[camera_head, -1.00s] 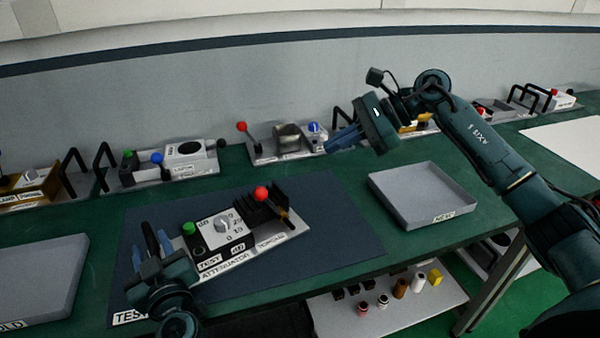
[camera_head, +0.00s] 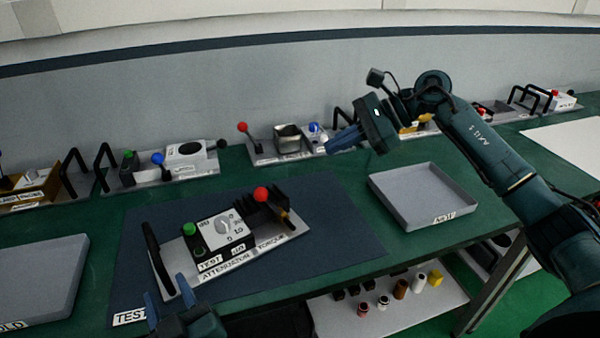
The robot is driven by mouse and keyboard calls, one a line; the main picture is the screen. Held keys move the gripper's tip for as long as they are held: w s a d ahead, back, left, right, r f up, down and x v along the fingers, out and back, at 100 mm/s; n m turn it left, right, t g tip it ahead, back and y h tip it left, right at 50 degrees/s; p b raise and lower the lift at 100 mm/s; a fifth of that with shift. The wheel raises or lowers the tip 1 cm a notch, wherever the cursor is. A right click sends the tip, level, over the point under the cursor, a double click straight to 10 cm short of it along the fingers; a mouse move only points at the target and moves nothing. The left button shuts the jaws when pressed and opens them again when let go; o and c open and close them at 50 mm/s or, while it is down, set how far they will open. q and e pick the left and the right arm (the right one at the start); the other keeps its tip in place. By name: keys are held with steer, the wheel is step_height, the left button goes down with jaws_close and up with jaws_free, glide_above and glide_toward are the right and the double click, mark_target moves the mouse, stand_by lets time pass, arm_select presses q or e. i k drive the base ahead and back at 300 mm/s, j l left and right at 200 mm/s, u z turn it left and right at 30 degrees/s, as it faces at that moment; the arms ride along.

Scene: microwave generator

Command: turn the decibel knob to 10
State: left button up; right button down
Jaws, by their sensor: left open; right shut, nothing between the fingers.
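The decibel knob (camera_head: 222,223) is a light grey knob on the white dial face of the attenuator unit (camera_head: 210,266). The unit lies on the dark blue mat, with a green button (camera_head: 190,230) left of the knob and a red ball lever (camera_head: 261,194) behind it to the right. The knob's exact setting is too small to read. My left gripper (camera_head: 166,292) is open and empty at the bottom, in front of the unit's left end and apart from the knob. My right gripper (camera_head: 343,139) is shut and empty, raised near the back of the table.
A grey tray (camera_head: 384,183) stands right of the mat, another (camera_head: 45,262) at the left edge. Several devices line the back, including one with a blue knob (camera_head: 158,159). A black handle (camera_head: 155,258) rises at the unit's left end. A low shelf (camera_head: 340,315) holds small parts.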

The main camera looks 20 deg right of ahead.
mark_target(222, 224)
steer(key=k+l, duration=0.2)
steer(key=k, duration=0.3)
steer(key=k+l, duration=0.2)
steer(key=k, duration=0.25)
